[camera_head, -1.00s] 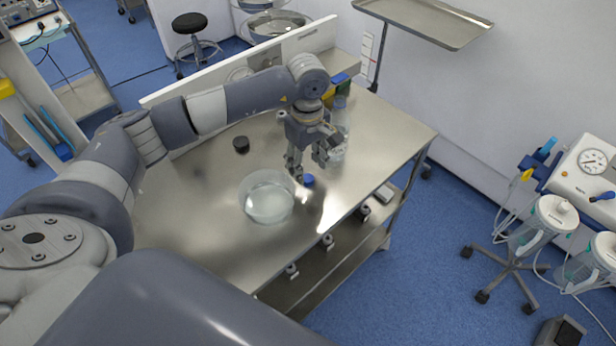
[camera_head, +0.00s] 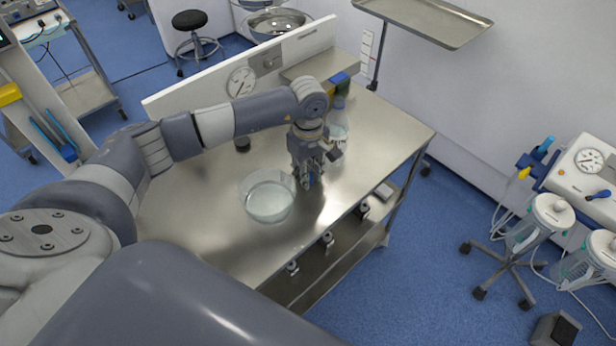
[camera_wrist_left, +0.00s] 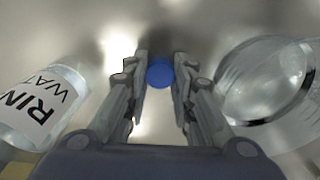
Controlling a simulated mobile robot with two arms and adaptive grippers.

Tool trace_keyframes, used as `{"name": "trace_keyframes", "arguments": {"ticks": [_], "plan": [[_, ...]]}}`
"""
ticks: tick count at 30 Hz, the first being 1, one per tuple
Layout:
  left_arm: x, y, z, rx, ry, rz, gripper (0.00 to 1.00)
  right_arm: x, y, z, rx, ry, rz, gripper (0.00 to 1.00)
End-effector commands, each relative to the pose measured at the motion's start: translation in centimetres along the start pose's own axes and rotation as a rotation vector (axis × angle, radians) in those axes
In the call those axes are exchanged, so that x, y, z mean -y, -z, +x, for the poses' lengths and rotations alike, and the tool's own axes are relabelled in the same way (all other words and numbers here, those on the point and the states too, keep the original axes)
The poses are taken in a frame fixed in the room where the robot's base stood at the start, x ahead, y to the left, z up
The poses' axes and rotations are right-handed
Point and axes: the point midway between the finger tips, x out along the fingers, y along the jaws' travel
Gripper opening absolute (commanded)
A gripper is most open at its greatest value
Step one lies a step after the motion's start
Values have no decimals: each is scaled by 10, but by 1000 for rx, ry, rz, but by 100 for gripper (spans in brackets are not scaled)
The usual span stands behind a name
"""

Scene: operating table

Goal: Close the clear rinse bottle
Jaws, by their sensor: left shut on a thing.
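The clear rinse bottle (camera_head: 340,122) stands upright on the steel table, just behind and to the right of my left gripper in the head view. In the left wrist view the bottle (camera_wrist_left: 42,105) shows at the left with a black-lettered white label; its top is out of that frame. My left gripper (camera_head: 308,184) points down at the table. It is shut on a small blue cap (camera_wrist_left: 160,72), which sits between the fingertips in the left wrist view. In the head view the fingers mostly hide the cap. My right gripper is not in view.
A clear glass bowl (camera_head: 267,197) with liquid stands just left of my left gripper; it also shows in the left wrist view (camera_wrist_left: 265,80). A small black object (camera_head: 242,143) lies farther back, near my arm. The steel table (camera_head: 200,215) is bare at front left.

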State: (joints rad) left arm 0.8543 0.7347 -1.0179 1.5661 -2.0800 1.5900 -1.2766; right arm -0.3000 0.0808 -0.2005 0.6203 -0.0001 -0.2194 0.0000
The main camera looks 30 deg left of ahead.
Motion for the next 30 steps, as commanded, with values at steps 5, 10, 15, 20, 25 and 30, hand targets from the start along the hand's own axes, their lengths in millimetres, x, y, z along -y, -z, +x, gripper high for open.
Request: {"name": "trace_keyframes", "arguments": {"ticks": [5, 10, 15, 20, 25, 30], "plan": [[0, 0, 0, 0, 0, 0, 16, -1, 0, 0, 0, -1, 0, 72], [0, 0, -2, 0, -1, 0, 16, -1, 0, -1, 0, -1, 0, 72], [0, 1, -15, -1, -2, 0, 16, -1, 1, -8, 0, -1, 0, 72], [-1, 1, -42, -2, -3, 0, 16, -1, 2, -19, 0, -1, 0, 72], [19, -34, -41, 1, 2, 7, 16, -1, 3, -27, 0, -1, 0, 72], [37, -68, -44, 1, 0, 7, 16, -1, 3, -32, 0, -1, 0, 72]]}}
